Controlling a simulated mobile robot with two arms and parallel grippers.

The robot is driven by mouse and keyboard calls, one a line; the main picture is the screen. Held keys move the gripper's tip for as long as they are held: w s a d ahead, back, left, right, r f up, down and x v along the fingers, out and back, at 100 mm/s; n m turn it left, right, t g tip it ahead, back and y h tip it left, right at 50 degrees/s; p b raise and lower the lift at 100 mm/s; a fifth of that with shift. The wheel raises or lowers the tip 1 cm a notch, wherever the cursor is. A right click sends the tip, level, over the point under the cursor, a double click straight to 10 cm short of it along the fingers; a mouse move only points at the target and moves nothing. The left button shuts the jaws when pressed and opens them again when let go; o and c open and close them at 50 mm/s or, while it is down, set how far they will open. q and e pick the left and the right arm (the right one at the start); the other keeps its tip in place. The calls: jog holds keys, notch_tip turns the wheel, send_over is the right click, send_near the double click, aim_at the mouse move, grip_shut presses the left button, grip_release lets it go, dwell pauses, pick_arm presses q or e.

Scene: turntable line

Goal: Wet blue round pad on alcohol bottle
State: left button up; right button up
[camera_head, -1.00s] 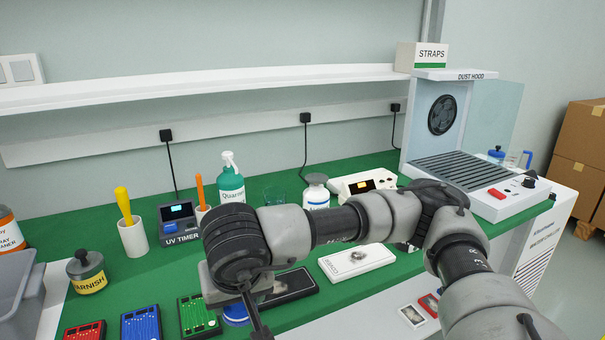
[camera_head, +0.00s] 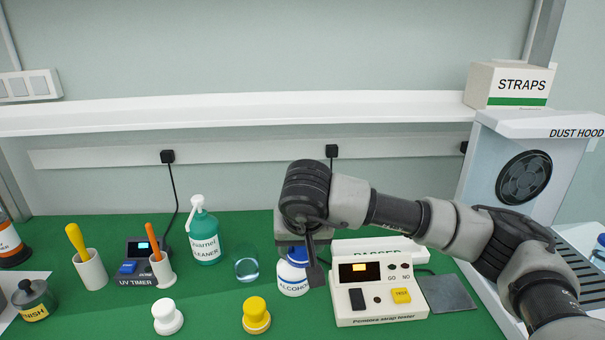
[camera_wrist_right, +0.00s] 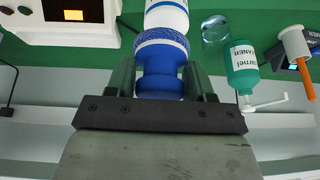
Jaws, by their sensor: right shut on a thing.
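The alcohol bottle (camera_head: 292,282) is white with a blue-lettered label and stands upright on the green bench, left of the strap tester. My right gripper (camera_head: 306,250) is directly above it, pointing down. In the right wrist view the gripper (camera_wrist_right: 161,80) is shut on the blue round pad (camera_wrist_right: 161,42), with a finger on each side of its blue handle. The pad's textured face is towards the top of the bottle (camera_wrist_right: 167,14) and hides it. The pad appears to meet the bottle top, but I cannot tell whether it is pressed. My left gripper is not in view.
The strap tester (camera_head: 381,311) stands close to the right of the bottle. A clear glass (camera_head: 246,270) and green cleaner bottle (camera_head: 205,240) are to its left. A white pad (camera_head: 167,318) and yellow pad (camera_head: 256,316) are in front. A shelf (camera_head: 240,112) runs behind.

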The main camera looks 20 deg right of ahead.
jog(key=w+p, duration=0.1)
jog(key=w, duration=0.1)
jog(key=w+r+p, duration=0.1)
jog(key=w, duration=0.1)
jog(key=w+r+p, duration=0.1)
jog(key=w, duration=0.1)
jog(key=shift+d+r, duration=0.15)
jog(key=shift+r, duration=0.05)
jog(key=shift+f+b, duration=0.8)
jog(key=shift+f, duration=1.4)
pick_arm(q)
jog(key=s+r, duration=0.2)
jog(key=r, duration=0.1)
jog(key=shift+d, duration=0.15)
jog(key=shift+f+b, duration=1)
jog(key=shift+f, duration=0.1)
pick_arm(e)
jog(key=shift+s+f, duration=0.1)
jog(key=shift+f, duration=1)
jog(key=shift+r, duration=0.1)
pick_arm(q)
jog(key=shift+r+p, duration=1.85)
pick_arm(e)
jog(key=shift+r, duration=3.5)
